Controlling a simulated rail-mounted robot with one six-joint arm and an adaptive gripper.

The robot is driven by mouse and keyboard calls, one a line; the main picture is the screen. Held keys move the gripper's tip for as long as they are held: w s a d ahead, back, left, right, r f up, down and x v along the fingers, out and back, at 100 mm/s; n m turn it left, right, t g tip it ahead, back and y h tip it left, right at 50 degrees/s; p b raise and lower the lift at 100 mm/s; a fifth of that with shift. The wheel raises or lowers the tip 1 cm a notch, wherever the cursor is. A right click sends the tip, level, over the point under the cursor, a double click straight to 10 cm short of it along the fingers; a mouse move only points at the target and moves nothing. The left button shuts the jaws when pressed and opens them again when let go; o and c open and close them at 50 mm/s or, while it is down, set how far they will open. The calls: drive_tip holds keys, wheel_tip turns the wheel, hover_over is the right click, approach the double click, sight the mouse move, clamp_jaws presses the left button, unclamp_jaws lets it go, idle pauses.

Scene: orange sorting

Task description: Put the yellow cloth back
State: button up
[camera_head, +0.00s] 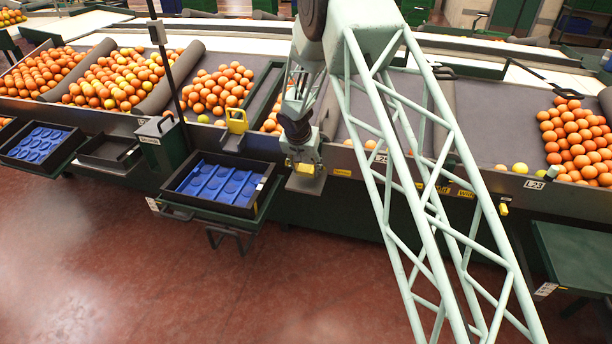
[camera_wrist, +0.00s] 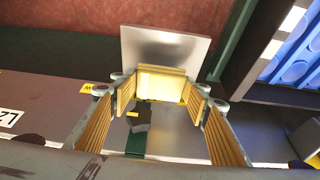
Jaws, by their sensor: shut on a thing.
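My gripper (camera_head: 303,163) is in front of the sorting belt's front edge, just right of a black crate. Its yellow ridged fingers also show in the wrist view (camera_wrist: 160,98). They are closed on a small yellow piece (camera_wrist: 162,83), which looks like the folded yellow cloth. In the head view the cloth (camera_head: 303,168) is a small yellow patch at the fingertips. A flat grey plate (camera_head: 306,184) is just below the gripper. In the wrist view the plate (camera_wrist: 165,43) lies just beyond the cloth; whether they touch I cannot tell.
The black crate with blue trays (camera_head: 265,197) stands left of my gripper on a green stand. Oranges (camera_head: 215,88) lie on the belt behind. The red floor (camera_head: 130,270) in front is clear.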

sight(305, 172)
drive_tip(key=shift+f, duration=0.1)
drive_tip(key=shift+f+b, duration=0.4)
drive_tip(key=shift+f, duration=1.2)
drive_tip(key=shift+f+b, duration=0.2)
drive_tip(key=shift+b, duration=0.1)
drive_tip(key=o, duration=0.9)
drive_tip(key=shift+r+p, duration=0.25)
drive_tip(key=shift+p, duration=0.1)
drive_tip(key=shift+s+r, duration=0.1)
drive_tip(key=shift+r, duration=0.1)
drive_tip(key=shift+p+v, duration=0.6)
drive_tip(key=shift+v, duration=5.15)
